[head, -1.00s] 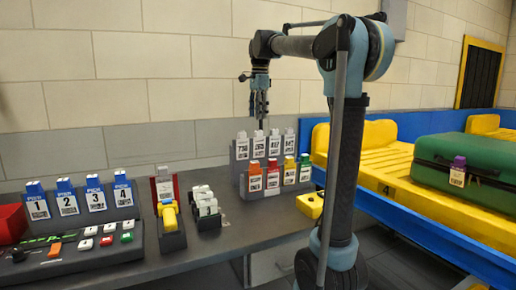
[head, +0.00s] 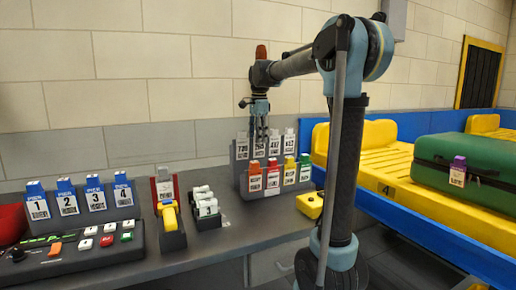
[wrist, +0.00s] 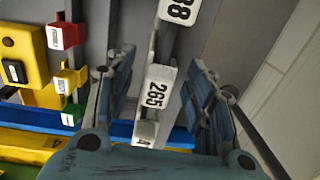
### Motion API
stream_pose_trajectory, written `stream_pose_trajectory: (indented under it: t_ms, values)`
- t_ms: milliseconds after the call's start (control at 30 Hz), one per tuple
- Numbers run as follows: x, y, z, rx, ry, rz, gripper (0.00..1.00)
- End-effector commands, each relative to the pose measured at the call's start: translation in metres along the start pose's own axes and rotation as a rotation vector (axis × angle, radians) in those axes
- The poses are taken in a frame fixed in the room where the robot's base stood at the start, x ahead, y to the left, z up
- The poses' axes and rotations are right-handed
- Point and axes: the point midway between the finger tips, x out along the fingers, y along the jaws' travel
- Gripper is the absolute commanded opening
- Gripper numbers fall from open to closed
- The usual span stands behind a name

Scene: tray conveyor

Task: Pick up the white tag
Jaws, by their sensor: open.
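Several white numbered tags stand in the back row of a grey rack on the table; one of these white tags (head: 259,141) is below my gripper in the head view. In the wrist view, the white tag marked 265 (wrist: 158,92) lies between my open fingers, with another white tag (wrist: 177,10) above it and one partly seen below. My gripper (head: 260,132) points down over the back row with its fingers apart and empty. The fingers (wrist: 160,95) stand on either side of the tag; whether they touch it cannot be told.
Red (wrist: 64,37), yellow (wrist: 68,79) and green (wrist: 72,112) tags stand in the rack's front row. A yellow box (head: 310,204) sits to the right. Blue pier tags (head: 67,197) and a button panel (head: 85,246) are at left. The yellow conveyor (head: 380,160) carries a green suitcase (head: 465,160).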

Motion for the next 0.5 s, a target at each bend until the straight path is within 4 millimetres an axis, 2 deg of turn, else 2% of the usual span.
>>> stream_pose_trajectory:
  t_ms: [167,367,400,500]
  values:
    - [0.0000,-0.0002,0.0001,0.000,0.000,0.000,0.49]
    - [-0.0001,-0.0002,0.0003,0.000,0.000,0.000,0.04]
    - [-0.0001,-0.0003,0.0003,-0.001,0.000,0.000,0.01]
    - [-0.0001,-0.0003,0.0006,-0.001,0.000,0.000,0.01]
